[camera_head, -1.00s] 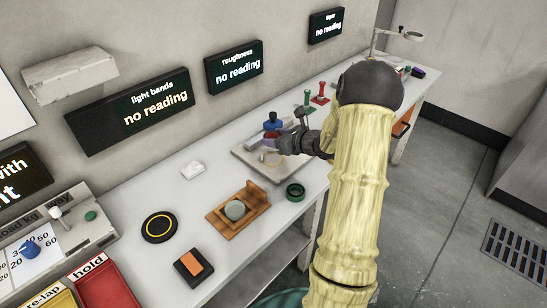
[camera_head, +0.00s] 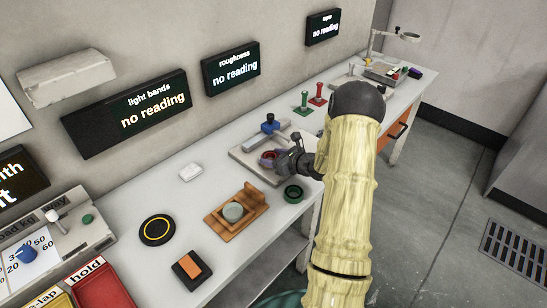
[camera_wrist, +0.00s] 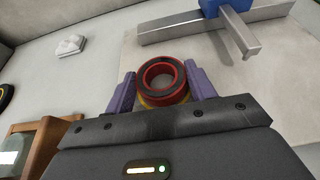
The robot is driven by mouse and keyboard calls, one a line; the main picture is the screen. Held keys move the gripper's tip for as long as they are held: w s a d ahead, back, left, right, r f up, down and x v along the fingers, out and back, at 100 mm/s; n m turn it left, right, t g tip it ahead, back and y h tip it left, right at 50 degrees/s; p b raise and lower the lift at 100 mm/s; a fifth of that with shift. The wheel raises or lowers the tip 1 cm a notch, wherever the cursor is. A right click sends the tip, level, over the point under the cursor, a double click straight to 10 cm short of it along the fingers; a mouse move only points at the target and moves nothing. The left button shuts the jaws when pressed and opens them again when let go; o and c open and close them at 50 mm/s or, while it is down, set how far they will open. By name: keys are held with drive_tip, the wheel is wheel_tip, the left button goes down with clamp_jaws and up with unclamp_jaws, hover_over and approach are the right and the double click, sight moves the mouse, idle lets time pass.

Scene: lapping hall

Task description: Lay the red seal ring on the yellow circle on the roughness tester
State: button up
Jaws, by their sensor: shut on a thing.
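The red seal ring (camera_wrist: 162,78) is between the purple fingers of my gripper (camera_wrist: 161,90) in the wrist view, its dark upper face towards the camera. A yellow arc, part of the yellow circle (camera_wrist: 148,102), shows at the ring's near edge; the rest is hidden. The ring also shows in the head view (camera_head: 267,157), over the pale plate of the roughness tester (camera_head: 243,152). The tester's blue head and grey arm (camera_wrist: 240,28) stand behind the ring. I cannot tell whether the ring touches the plate. My gripper (camera_head: 275,161) is shut on the ring.
A green ring (camera_head: 293,193) lies right of a wooden cradle (camera_head: 228,224) holding a grey disc. A white block (camera_head: 190,172) lies left of the tester. Red and green stands (camera_head: 318,95) are behind it. Bare bench lies between the white block and tester.

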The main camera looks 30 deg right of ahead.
drive_tip(key=shift+f, duration=0.15)
drive_tip(key=o, duration=1.1)
drive_tip(key=shift+r, duration=0.3)
drive_tip(key=shift+s+d, duration=0.2)
drive_tip(key=shift+s, duration=0.1)
drive_tip(key=v, duration=1.1)
drive_tip(key=shift+s+r+b, duration=0.15)
drive_tip(key=shift+s+b, duration=0.1)
drive_tip(key=shift+b, duration=0.05)
